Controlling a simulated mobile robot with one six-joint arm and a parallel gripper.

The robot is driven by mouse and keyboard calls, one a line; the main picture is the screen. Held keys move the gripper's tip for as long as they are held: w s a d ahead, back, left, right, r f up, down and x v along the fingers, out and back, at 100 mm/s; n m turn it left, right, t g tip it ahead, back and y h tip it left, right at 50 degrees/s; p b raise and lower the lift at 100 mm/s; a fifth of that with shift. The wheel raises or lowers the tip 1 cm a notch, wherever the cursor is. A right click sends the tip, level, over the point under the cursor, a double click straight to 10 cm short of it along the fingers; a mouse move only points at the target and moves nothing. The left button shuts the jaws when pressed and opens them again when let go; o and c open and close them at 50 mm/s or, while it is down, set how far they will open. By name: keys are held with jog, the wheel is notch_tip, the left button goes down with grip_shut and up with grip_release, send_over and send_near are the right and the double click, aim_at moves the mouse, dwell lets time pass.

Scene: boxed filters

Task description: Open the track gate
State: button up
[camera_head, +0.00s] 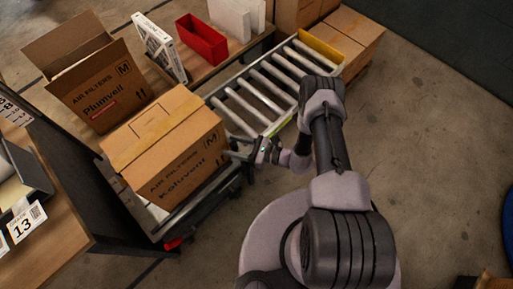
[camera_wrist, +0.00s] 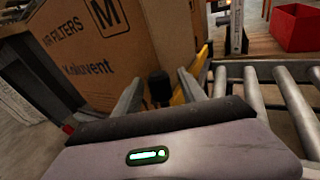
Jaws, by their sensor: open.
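The roller track (camera_head: 262,88) runs up and right from the closed Kokuvent box (camera_head: 172,150). In the wrist view, a yellow bar (camera_wrist: 188,86), which looks like the track gate, stands between the box and the rollers (camera_wrist: 255,95). A black knob (camera_wrist: 158,84) stands in front of it, between my fingers. My gripper (camera_wrist: 160,92) is open, with one grey finger on each side of the knob; I cannot tell whether they touch it. In the head view my gripper (camera_head: 240,150) is at the track's near end, beside the box, and the gate is mostly hidden there.
An open Plumveil box (camera_head: 102,88) stands behind the closed box. A red bin (camera_head: 201,40) and white filters (camera_head: 160,45) are on the bench behind the track. Closed cartons (camera_head: 345,35) sit past the track's far end. The floor (camera_head: 430,130) at right is clear.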

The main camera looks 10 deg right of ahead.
jog(key=p+v, duration=0.2)
jog(key=v, duration=1.5)
jog(key=shift+d, duration=0.2)
jog(key=shift+s, duration=0.1)
